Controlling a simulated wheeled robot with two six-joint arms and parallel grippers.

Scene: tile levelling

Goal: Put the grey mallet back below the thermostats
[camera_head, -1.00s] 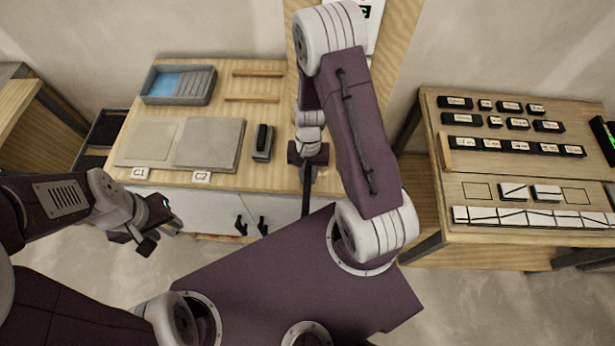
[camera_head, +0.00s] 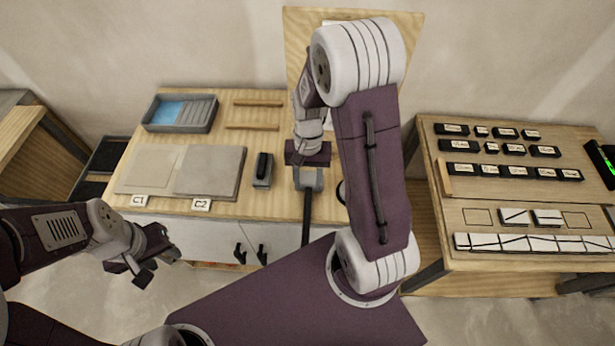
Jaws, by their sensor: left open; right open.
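The grey mallet (camera_head: 309,179) has a grey block head at the front part of the middle table. Its dark handle runs toward me past the table's front edge. My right gripper (camera_head: 308,162) is just behind and above the mallet head, open; its fingertips are partly hidden, and I cannot tell whether it touches the head. My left gripper (camera_head: 158,264) is open and empty, in front of the table at the left, away from the mallet. I cannot make out any thermostats for sure; my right arm covers part of the upright wooden board (camera_head: 296,50).
The middle table (camera_head: 265,200) also carries a grey tray (camera_head: 180,128), two tile slabs (camera_head: 210,172), wooden strips (camera_head: 252,127) and a black-handled block (camera_head: 262,170). Black labelled blocks (camera_head: 515,171) and white tiles (camera_head: 510,243) lie on the right table (camera_head: 455,212).

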